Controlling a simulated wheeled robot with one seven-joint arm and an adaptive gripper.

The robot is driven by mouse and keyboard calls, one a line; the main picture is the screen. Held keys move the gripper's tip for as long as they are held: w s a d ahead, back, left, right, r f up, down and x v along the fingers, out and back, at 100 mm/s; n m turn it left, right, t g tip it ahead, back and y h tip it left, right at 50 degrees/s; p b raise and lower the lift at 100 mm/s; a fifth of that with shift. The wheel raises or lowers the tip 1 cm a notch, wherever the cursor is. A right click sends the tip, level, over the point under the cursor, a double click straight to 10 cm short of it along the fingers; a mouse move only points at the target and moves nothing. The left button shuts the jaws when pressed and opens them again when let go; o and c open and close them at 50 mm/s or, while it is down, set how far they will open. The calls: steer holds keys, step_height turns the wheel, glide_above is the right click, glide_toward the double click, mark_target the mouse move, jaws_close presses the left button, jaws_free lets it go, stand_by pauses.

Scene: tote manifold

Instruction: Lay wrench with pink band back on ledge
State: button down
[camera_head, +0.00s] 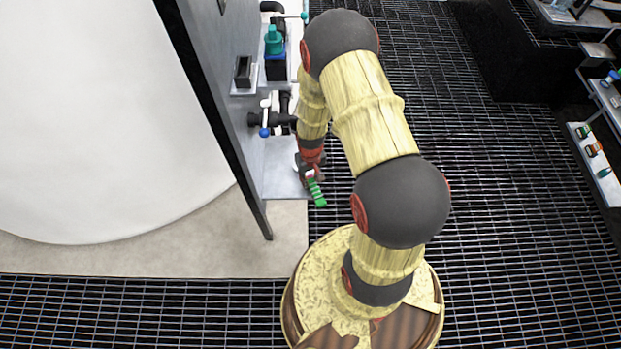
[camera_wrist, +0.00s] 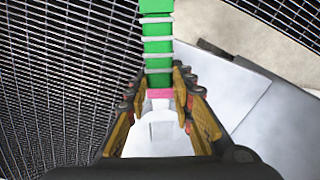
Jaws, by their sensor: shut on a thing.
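The wrench with the pink band (camera_wrist: 158,48) has a green handle with pale stripes, a pink band near the jaws and a whitish end below it. My gripper (camera_wrist: 160,88) is shut on it around the pink band. In the head view the green handle (camera_head: 317,193) sticks out beyond my gripper (camera_head: 309,170), down and to the right. The pale grey ledge (camera_head: 283,172) lies just left of my gripper; in the wrist view it is to the right (camera_wrist: 270,125). The wrench appears over the dark grating, beside the ledge edge.
A black pipe fitting with a blue-ended valve (camera_head: 270,120) stands at the ledge's far end. A teal-topped bottle (camera_head: 274,42) and a small dark holder (camera_head: 243,72) are farther up the grey wall panel (camera_head: 222,55). Shelves with small items (camera_head: 597,150) stand far right.

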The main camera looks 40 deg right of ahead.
steer(key=shift+f+b, duration=0.35)
steer(key=shift+f, duration=0.2)
stand_by(0.4)
steer(key=c, duration=1.5)
jaws_free()
steer(key=shift+o, duration=0.2)
steer(key=shift+r, duration=0.1)
step_height(320, 180, up, 12)
steer(key=s+a+r+t, duration=0.2)
steer(key=s+a+r, duration=0.2)
steer(key=r, duration=0.8)
steer(key=s+a+r+n+t, duration=0.1)
steer(key=s+a+r, duration=0.3)
steer(key=r, duration=0.9)
steer(key=s+a+r+n+t+p, duration=0.1)
steer(key=s+a+r, duration=0.3)
steer(key=r, duration=0.8)
steer(key=shift+a+r+t, duration=0.3)
steer(key=shift+t, duration=0.5)
